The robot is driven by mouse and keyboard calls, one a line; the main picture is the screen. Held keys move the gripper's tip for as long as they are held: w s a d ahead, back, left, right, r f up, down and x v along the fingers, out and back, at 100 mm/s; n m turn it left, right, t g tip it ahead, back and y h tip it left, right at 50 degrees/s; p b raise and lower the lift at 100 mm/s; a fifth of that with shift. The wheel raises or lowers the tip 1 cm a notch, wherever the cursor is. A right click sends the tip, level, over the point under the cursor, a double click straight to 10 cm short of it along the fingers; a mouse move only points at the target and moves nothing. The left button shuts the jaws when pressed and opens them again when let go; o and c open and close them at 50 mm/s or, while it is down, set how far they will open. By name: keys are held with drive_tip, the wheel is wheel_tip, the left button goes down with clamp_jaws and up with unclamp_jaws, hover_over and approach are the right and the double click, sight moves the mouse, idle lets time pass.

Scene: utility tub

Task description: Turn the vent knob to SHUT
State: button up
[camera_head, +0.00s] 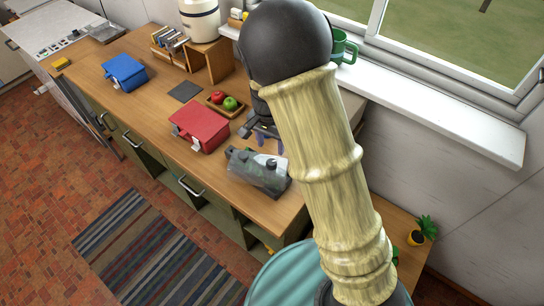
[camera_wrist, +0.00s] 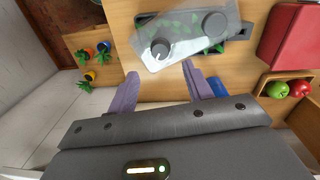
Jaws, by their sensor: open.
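A grey device with a pale, see-through-looking top (camera_head: 262,172) lies near the right end of the wooden counter. In the wrist view the device (camera_wrist: 188,44) shows two dark round knobs, a left knob (camera_wrist: 160,49) and a right knob (camera_wrist: 214,23). I cannot read any marking, so which is the vent knob and its setting are unclear. My gripper (camera_wrist: 158,88) is open, its purple fingers spread and empty, short of the device in the picture and apart from both knobs. In the head view my arm hides most of the gripper.
A red box (camera_head: 200,124) and a tray with red and green apples (camera_head: 229,103) stand close by. A blue box (camera_head: 124,72) is farther left. Small potted plants (camera_wrist: 90,57) stand beyond the counter's end. The windowsill (camera_head: 440,110) borders the back.

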sight(272, 162)
wheel_tip(272, 162, down, 8)
drive_tip(key=shift+s+d+r+p, duration=0.1)
drive_tip(key=shift+d+p, duration=0.05)
drive_tip(key=shift+p, duration=0.45)
drive_tip(key=shift+c, duration=0.2)
drive_tip(key=c, duration=1)
